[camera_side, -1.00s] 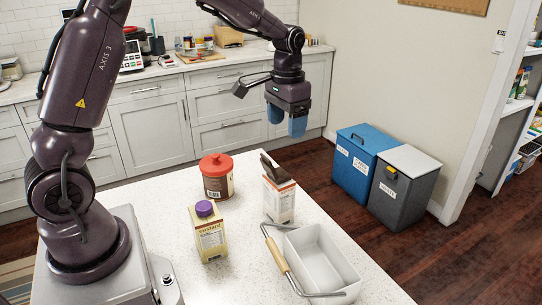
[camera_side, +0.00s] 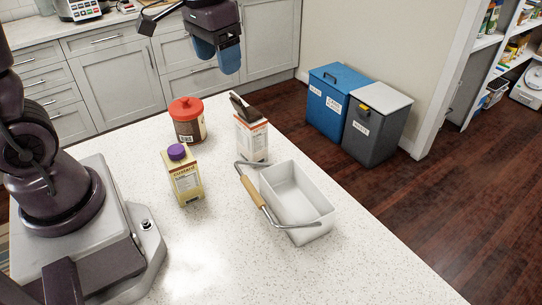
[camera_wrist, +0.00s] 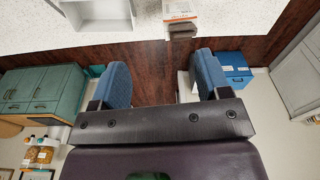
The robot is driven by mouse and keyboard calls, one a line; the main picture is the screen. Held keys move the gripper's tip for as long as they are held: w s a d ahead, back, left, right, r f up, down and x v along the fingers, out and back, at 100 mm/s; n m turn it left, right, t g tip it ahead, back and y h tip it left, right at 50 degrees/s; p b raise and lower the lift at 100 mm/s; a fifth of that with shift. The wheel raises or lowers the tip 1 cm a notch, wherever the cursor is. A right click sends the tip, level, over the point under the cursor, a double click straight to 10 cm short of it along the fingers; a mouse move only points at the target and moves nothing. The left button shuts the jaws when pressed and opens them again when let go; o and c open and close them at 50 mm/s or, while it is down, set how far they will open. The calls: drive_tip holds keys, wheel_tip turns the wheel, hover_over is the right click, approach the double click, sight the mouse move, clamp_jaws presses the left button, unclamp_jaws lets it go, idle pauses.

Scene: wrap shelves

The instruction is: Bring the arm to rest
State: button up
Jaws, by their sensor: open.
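My gripper (camera_side: 217,57) is open and empty, its two blue fingers pointing down, high up beyond the far edge of the white speckled counter (camera_side: 215,245). In the wrist view the fingers of my gripper (camera_wrist: 160,80) stand apart with only floor between them. A carton with a dark top (camera_side: 251,138) stands upright on the counter, nearest below my gripper. A red-lidded brown canister (camera_side: 188,128) and a custard carton with a purple cap (camera_side: 184,178) stand to its left. A white basket (camera_side: 297,197) with a wooden-grip handle sits at the right.
A blue bin (camera_side: 333,98) and a grey waste bin (camera_side: 374,130) stand on the wooden floor at the right. White cabinets (camera_side: 110,70) line the back wall. Shelves with goods (camera_side: 510,45) are at the far right. The counter's near part is bare.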

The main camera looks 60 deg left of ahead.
drive_tip(key=s+d+r+t, duration=0.2)
drive_tip(key=s, duration=0.4)
drive_tip(key=s+d+r+m+t, duration=0.1)
drive_tip(key=s+d+r+t, duration=0.1)
drive_tip(key=s, duration=0.3)
drive_tip(key=shift+s+d+r, duration=0.4)
drive_tip(key=shift+d+r, duration=0.05)
drive_tip(key=shift+r, duration=0.3)
idle(1.0)
drive_tip(key=shift+c, duration=0.6)
drive_tip(key=g, duration=0.5)
hover_over(234, 96)
wheel_tip(234, 96, down, 9)
drive_tip(key=shift+w+r+n, duration=0.1)
drive_tip(key=shift+r+n, duration=0.2)
drive_tip(key=shift+f, duration=4.45)
